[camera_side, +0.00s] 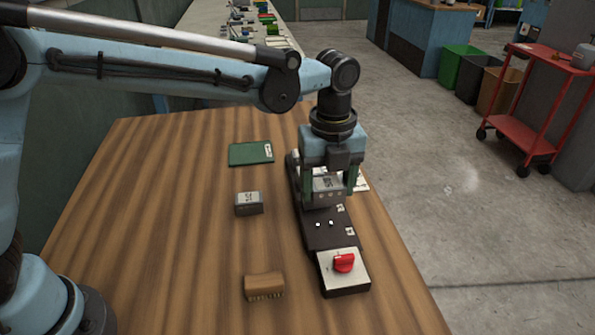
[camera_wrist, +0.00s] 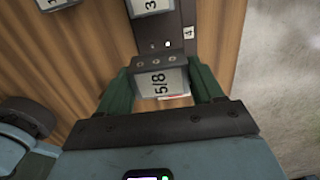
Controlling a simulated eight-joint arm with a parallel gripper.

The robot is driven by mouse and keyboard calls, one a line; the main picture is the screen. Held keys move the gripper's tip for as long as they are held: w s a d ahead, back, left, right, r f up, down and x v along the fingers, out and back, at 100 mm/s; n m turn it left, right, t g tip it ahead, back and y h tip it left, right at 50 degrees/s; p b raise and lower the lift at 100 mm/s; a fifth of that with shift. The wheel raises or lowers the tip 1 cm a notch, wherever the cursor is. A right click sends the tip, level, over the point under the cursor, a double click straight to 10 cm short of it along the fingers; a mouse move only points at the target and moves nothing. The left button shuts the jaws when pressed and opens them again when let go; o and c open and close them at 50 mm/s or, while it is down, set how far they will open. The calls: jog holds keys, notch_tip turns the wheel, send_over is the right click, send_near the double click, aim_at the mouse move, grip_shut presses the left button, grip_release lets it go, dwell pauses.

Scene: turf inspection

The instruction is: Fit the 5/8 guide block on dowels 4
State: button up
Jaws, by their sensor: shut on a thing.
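The grey 5/8 guide block (camera_side: 328,184) with a pale label is gripped between the green fingers of my gripper (camera_side: 329,188). In the wrist view its "5/8" label (camera_wrist: 160,83) shows clearly, with small round holes along one edge. The dark board (camera_side: 318,243) runs beneath the gripper. Dowels 4 (camera_wrist: 160,44) are two small bare pegs beside a white "4" tag (camera_wrist: 188,32). The pair also shows in the side view (camera_side: 325,224), just on the near side of the gripper. The held block appears raised above the board, apart from these pegs.
A block labelled with a 3 (camera_wrist: 150,5) is on the board beyond the pegs. Another grey block (camera_side: 249,203), a brown brush (camera_side: 264,286) and a green booklet (camera_side: 251,153) lie left on the table. A red knob (camera_side: 344,263) tops the board's near end.

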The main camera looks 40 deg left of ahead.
send_over(324, 227)
jog(key=shift+f, duration=2.85)
jog(key=shift+f, duration=1.1)
jog(key=o, duration=1.2)
notch_tip(324, 227, up, 12)
jog(key=shift+r, duration=0.1)
